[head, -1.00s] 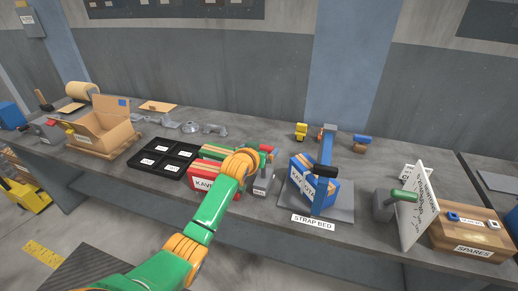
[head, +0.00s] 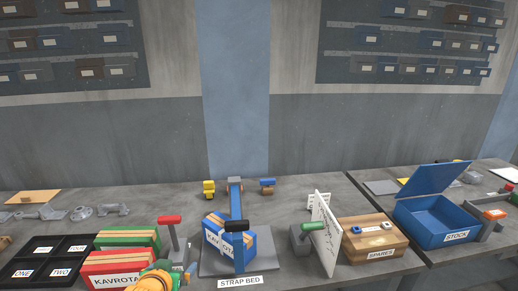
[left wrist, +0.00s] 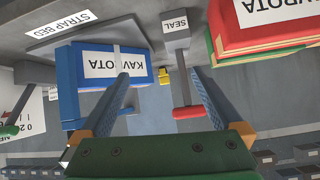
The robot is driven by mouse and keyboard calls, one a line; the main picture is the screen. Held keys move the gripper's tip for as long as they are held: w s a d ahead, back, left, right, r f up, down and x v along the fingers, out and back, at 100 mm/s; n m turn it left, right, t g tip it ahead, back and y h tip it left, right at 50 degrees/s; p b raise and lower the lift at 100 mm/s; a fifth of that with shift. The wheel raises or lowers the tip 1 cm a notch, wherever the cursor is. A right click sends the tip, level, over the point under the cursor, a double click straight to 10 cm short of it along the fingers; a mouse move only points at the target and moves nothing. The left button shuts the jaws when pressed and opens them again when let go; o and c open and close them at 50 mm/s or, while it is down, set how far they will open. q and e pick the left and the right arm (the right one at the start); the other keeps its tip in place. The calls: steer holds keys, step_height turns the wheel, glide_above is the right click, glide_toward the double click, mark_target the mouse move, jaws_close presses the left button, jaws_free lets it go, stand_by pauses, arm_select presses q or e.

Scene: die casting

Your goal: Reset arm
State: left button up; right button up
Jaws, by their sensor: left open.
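My left gripper (left wrist: 158,76) is open in the left wrist view, with two blue-grey fingers spread apart. Nothing is held between them. The red-handled SEAL tool (left wrist: 186,112) and a blue KAVROTA box (left wrist: 105,70) show beyond the fingers. In the head view only an orange and green part of my left arm shows at the bottom edge, in front of the red KAVROTA box (head: 107,266); the fingertips are hidden there. The SEAL tool (head: 171,220) stands between the green box (head: 128,238) and the strap bed. My right gripper is not in view.
The strap bed (head: 262,262) holds the blue KAVROTA box (head: 213,243) under a black-handled lever. To its right are a green-handled tool (head: 300,240), a white panel (head: 327,235), the SPARES box (head: 372,240) and the open blue STOCK box (head: 436,223). A black tray (head: 45,258) is at left.

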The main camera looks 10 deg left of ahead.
arm_select(q)
steer(key=s+d+f+m+g+h, duration=0.1)
steer(key=s+d+f+g, duration=0.15)
steer(key=s, duration=0.65)
steer(key=s+d+f+m+g, duration=0.15)
steer(key=s+d+f, duration=0.25)
steer(key=s, duration=0.5)
steer(key=s+d+f+m+g+h, duration=0.1)
steer(key=s+d+f+g, duration=0.25)
steer(key=s, duration=0.55)
step_height(320, 180, down, 15)
steer(key=s, duration=0.2)
steer(key=s+a+f+g, duration=0.2)
steer(key=s+f, duration=0.8)
steer(key=s, duration=0.2)
steer(key=shift+s+f, duration=0.2)
steer(key=shift+f, duration=0.2)
